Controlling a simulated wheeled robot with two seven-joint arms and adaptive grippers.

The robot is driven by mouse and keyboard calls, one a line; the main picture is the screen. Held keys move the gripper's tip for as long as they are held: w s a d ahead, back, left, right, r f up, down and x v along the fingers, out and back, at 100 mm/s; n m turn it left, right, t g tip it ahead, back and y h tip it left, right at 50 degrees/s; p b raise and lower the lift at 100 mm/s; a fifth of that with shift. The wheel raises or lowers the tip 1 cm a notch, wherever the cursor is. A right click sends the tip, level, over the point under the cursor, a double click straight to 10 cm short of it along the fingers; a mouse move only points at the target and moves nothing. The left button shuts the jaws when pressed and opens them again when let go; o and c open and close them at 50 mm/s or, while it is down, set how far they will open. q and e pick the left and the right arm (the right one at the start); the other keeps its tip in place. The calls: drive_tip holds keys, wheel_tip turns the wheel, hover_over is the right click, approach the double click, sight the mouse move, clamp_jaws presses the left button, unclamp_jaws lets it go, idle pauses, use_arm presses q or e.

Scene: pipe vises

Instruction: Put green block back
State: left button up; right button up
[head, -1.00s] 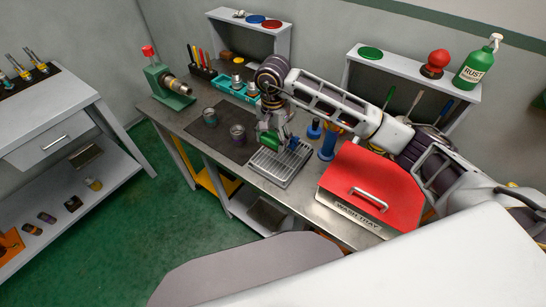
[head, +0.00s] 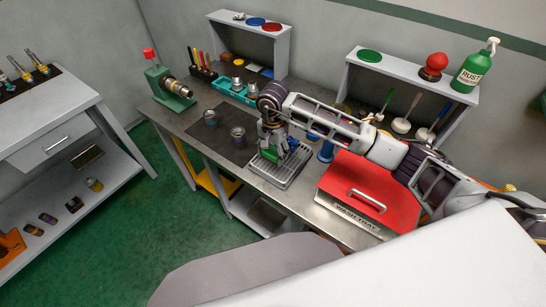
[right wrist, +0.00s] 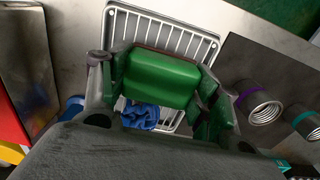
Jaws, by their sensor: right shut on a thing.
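My right gripper (head: 272,148) is shut on the green block (head: 269,154) over the left part of the wire drain rack (head: 283,175). In the right wrist view the block (right wrist: 160,79) sits between the two fingers, with the rack (right wrist: 160,32) behind it. I cannot tell whether the block touches the rack. A crumpled blue cloth (right wrist: 140,115) lies just beyond the block in that view. My left gripper is not in view.
A dark mat (head: 223,150) with two ringed metal cups (head: 238,133) lies left of the rack. A red wash tray lid (head: 375,185) stands to the right. A green vise (head: 170,85) and a teal tray (head: 236,93) are further back.

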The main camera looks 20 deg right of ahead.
sight(273, 158)
drive_tip(key=shift+f+p, duration=0.3)
drive_tip(key=shift+f, duration=1.15)
drive_tip(key=shift+f, duration=0.25)
drive_tip(key=o, duration=1)
drive_tip(key=shift+r, duration=0.2)
drive_tip(key=shift+r+b, duration=1.25)
drive_tip(key=shift+r, duration=4.75)
